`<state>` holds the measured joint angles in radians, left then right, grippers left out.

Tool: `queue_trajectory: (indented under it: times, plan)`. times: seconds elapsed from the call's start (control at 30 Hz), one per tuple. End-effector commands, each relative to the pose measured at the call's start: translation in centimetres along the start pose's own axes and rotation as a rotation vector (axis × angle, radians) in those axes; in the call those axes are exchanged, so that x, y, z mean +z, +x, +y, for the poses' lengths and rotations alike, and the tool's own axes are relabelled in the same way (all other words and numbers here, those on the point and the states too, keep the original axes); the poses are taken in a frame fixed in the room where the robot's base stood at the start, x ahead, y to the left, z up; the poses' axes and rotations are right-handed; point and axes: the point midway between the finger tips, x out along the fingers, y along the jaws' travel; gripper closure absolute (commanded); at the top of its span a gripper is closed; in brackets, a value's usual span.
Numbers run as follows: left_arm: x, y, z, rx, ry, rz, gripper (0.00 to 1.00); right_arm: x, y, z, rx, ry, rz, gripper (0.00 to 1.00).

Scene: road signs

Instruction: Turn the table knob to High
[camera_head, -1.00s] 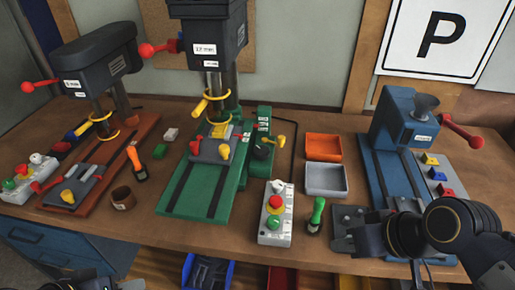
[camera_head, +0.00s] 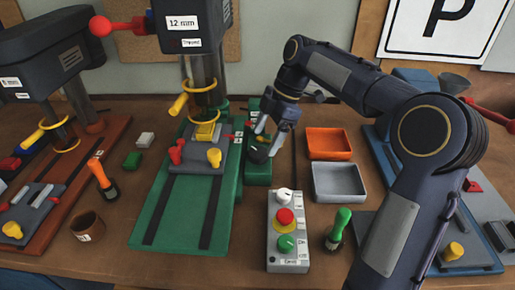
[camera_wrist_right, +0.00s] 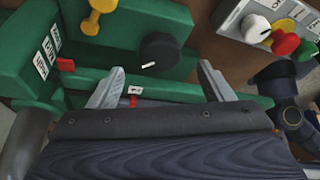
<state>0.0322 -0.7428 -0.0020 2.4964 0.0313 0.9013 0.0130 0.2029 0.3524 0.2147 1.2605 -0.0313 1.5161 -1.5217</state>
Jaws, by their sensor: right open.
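The black table knob (camera_wrist_right: 159,54) sits on the green base of the middle drill press (camera_head: 200,205). In the right wrist view its white mark points to the left. In the head view the knob (camera_head: 258,155) is partly covered by my right gripper (camera_head: 262,126). In the wrist view the open fingers of that gripper (camera_wrist_right: 160,84) stand one on each side of the knob, a little short of it and apart from it. My left gripper is out of view.
A control box (camera_head: 288,225) with a white knob and red and green buttons stands right of the press. Orange (camera_head: 328,143) and grey (camera_head: 340,181) trays and a green-handled tool (camera_head: 339,226) are nearby. A yellow handle (camera_wrist_right: 97,15) sits close to the knob.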

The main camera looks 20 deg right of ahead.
Motion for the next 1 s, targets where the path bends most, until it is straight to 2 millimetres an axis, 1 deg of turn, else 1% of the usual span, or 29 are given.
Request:
queue_trajectory:
  times: [0.03,0.1,0.23,0.4,0.6,0.63,0.93,0.97,1.0]
  plan:
    - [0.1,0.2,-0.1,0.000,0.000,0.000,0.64,0.0,1.0,-0.1,-0.003,0.000,0.000,0.26]
    - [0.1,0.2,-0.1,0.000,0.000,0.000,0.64,0.0,2.1,-0.1,-0.002,0.001,0.000,0.26]
    - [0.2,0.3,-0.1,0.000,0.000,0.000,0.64,0.0,3.5,-0.1,-0.002,0.002,0.000,0.26]
    - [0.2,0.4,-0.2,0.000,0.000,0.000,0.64,0.0,4.3,0.0,0.000,0.002,0.000,0.26]
    - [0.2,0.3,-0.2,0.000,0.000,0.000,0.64,0.0,4.4,0.0,0.001,0.003,0.000,0.26]
    - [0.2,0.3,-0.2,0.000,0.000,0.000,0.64,0.0,4.3,0.0,0.001,0.003,0.000,0.28]
    - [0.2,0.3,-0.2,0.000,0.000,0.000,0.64,0.0,4.3,0.0,0.001,0.003,0.000,0.67]
    - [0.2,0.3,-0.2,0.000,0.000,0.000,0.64,0.0,4.3,0.0,0.001,0.003,0.000,0.70]
    - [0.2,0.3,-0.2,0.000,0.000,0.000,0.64,0.0,4.3,0.0,0.001,0.003,0.000,0.70]
